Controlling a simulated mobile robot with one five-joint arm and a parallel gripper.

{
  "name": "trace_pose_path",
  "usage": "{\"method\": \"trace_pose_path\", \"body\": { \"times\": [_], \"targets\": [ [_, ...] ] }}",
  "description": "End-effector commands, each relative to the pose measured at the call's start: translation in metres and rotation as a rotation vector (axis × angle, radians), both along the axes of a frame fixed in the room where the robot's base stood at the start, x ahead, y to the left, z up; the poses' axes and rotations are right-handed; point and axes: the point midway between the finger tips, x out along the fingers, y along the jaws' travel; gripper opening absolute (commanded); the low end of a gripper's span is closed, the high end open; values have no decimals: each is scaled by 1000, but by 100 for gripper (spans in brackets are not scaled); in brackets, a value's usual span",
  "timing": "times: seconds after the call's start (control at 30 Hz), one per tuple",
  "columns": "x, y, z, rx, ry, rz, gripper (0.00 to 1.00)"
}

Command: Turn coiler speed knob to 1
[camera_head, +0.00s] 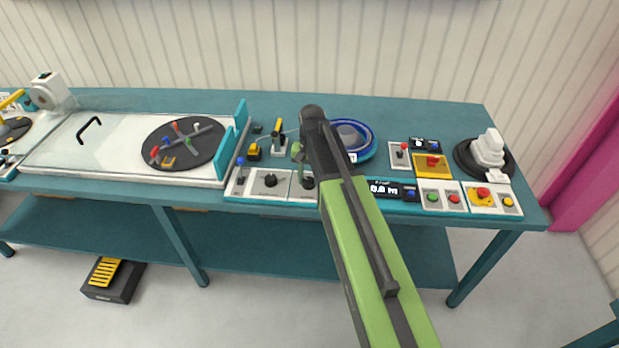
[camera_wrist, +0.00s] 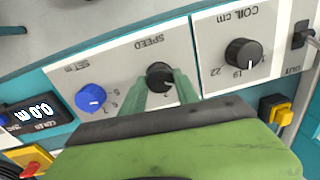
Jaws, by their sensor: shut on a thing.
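The black speed knob (camera_wrist: 159,75) sits on a white panel marked SPEED, which appears upside down in the wrist view. My gripper (camera_wrist: 162,82) is shut on the knob, with one green finger on either side of it. The numbers around the knob are mostly covered by the fingers, and its pointer setting cannot be read clearly. In the head view the knob (camera_head: 308,183) is partly hidden, at the front of the bench beside my gripper (camera_head: 301,164).
A blue knob (camera_wrist: 90,98) and a black COIL cm knob (camera_wrist: 243,54) flank the speed knob. A length display (camera_wrist: 35,112) reads 0.0 m. A blue-rimmed reel (camera_head: 369,146) lies behind my arm.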

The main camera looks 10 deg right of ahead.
Motion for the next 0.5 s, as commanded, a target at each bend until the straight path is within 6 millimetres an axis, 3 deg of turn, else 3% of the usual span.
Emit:
{"method": "trace_pose_path", "body": {
  "times": [0.33, 0.37, 0.5],
  "targets": [
    [-2, 0, -1, 1, 6, 3, 0],
    [-2, 0, -1, 1, 5, 2, 41],
    [-1, 0, 0, 1, 4, 2, 58]
  ]
}}
